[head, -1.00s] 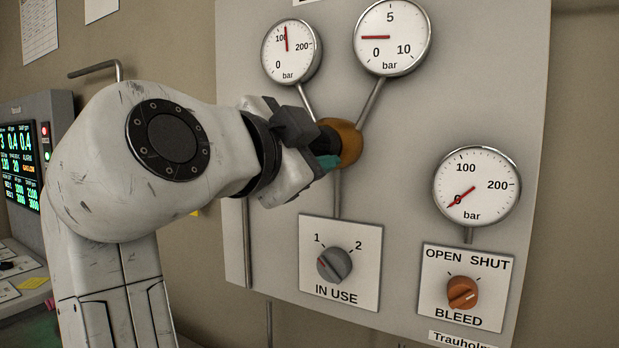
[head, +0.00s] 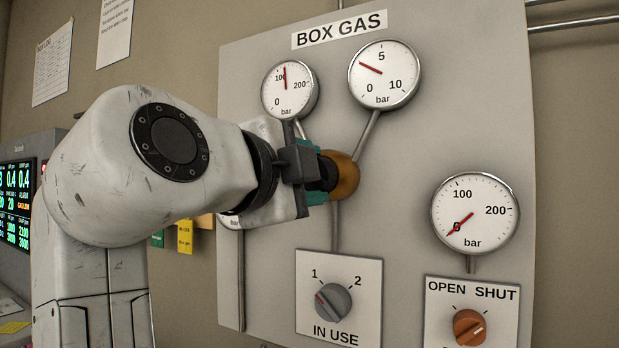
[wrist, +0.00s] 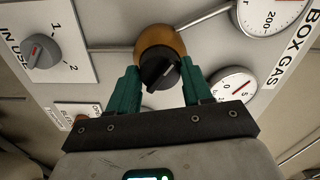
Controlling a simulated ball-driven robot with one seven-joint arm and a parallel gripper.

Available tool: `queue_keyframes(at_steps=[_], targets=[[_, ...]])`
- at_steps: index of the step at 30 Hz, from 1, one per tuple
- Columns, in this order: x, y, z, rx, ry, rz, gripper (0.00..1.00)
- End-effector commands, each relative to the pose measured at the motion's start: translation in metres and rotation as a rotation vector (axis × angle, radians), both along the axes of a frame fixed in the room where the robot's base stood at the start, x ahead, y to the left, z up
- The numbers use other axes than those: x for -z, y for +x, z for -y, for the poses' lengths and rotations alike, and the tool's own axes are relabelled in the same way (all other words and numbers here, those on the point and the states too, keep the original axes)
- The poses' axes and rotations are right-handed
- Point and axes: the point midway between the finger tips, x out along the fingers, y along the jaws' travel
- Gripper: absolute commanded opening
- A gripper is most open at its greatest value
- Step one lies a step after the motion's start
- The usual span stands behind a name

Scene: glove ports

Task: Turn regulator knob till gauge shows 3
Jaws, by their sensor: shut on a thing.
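The regulator has a brass body (head: 347,175) and a black knob (head: 329,173); the knob also shows in the wrist view (wrist: 160,72). My gripper (head: 322,178) is at the knob, with its green fingers either side of it, shut on it. In the wrist view the gripper (wrist: 160,78) faces the knob squarely. The 0–10 bar gauge (head: 391,87) sits above right of the regulator. Its red needle points up and left, about halfway between 0 and 5, near 2.5. The gauge also shows in the wrist view (wrist: 238,92).
The IN USE selector (head: 333,302) is below, pointing toward 1. The bleed gauge (head: 474,200) reads about 0, above the orange BLEED knob (head: 469,327). Pipes run close around the regulator.

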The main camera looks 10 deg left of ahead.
Motion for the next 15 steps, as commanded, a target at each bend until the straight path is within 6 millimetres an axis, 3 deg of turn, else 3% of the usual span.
queue_keyframes(at_steps=[8,9,15], targets=[[0.0012,0.0001,0.0005,0.002,0.000,-0.004,0.19],[0.0012,0.0001,0.0005,0.002,0.000,-0.004,0.52],[0.0009,0.0001,0.0003,0.001,-0.001,-0.002,0.71]])
